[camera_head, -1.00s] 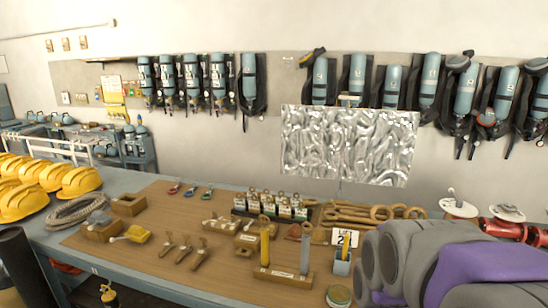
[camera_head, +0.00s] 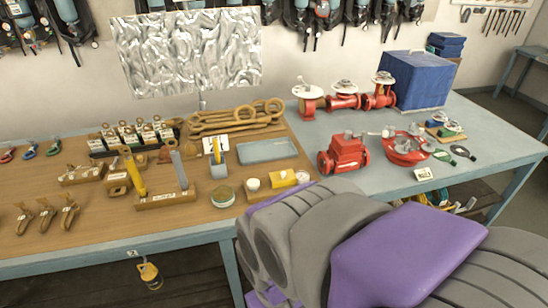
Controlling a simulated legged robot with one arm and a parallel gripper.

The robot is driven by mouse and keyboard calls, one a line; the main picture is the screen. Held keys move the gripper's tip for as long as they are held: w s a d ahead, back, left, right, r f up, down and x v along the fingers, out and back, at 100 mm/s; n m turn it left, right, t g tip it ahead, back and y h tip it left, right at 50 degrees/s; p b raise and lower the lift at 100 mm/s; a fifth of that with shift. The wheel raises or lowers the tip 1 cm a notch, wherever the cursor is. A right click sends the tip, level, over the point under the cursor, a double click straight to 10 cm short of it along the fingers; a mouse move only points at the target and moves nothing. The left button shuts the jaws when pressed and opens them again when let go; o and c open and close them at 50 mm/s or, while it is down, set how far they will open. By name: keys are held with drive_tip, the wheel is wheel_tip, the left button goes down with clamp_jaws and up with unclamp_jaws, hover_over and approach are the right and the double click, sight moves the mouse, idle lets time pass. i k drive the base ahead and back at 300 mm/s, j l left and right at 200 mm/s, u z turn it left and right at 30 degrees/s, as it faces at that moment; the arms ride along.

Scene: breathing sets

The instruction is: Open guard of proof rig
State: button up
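A blue box-shaped unit (camera_head: 418,80) stands at the back right of the bench, beside red valve fittings. It may be the proof rig with its guard, but no label shows and I cannot tell. My grey and purple arm (camera_head: 400,255) fills the lower right of the view, in front of the bench. My gripper is not visible, so its opening and anything in it are hidden.
Red valves (camera_head: 343,101) with white handwheels stand left of the blue unit. A red pump-like body (camera_head: 343,153) and a red flange (camera_head: 406,148) lie nearer. The wooden board (camera_head: 110,225) holds wrenches, shackles and small blocks. A grey tray (camera_head: 268,151) is mid-bench. Floor is clear at right.

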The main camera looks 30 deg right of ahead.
sight(286, 177)
drive_tip(key=z, duration=1.05)
